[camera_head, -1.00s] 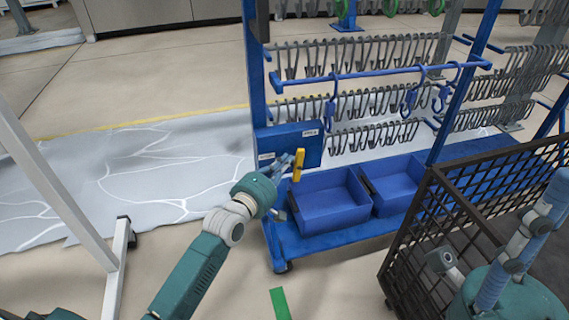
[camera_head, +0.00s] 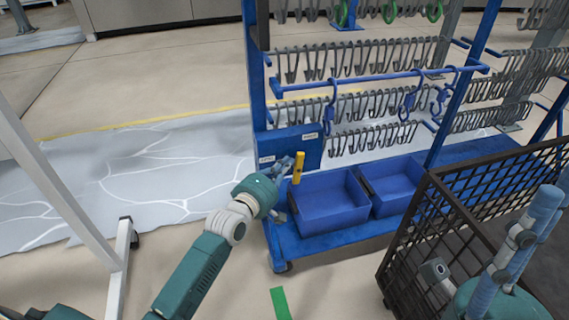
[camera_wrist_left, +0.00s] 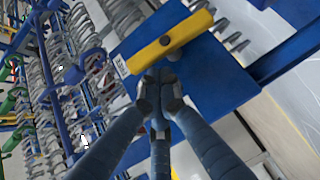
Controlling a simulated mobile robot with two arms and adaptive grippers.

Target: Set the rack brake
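The yellow brake lever (camera_head: 298,168) stands out from the blue box (camera_head: 305,138) on the left end of the blue rack. My left gripper (camera_head: 285,166) is beside the lever, on its left in the head view. In the left wrist view the lever (camera_wrist_left: 172,40) crosses just beyond my left fingertips (camera_wrist_left: 159,82). These fingertips are drawn together with nothing seen between them; whether they touch the lever I cannot tell.
The rack carries rows of grey hooks (camera_head: 365,60), a blue rail with blue hooks, and two blue bins (camera_head: 330,217) low down. A dark mesh cage (camera_head: 428,215) stands at the right. A white post (camera_head: 60,180) is at the left. Open floor lies in front.

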